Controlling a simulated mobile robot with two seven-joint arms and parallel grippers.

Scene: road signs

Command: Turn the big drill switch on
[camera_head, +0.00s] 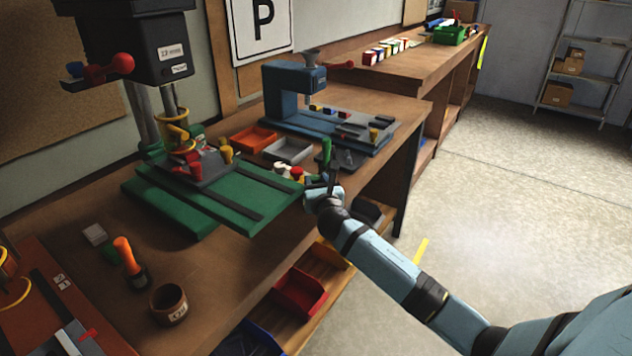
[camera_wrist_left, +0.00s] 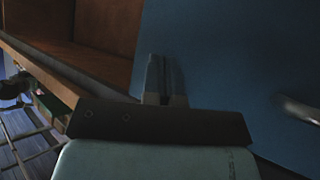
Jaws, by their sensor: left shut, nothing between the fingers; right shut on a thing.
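The big drill (camera_head: 135,45) stands at the left of the workbench, with a dark head above a green base (camera_head: 190,205). A red-knobbed lever (camera_head: 121,64) sticks out of its head, and two white labels are on the head's side. I cannot clearly make out which part is its switch. My right gripper (camera_head: 333,178) is at the bench's front edge, right of the green base and well away from the drill head. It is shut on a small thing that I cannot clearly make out. My left gripper (camera_wrist_left: 164,78) is shut and empty in the left wrist view, in front of a blue surface.
A smaller blue machine (camera_head: 290,90) stands behind on the bench. Orange (camera_head: 253,138) and grey (camera_head: 288,150) trays lie between the machines. Open floor (camera_head: 510,200) lies to the right.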

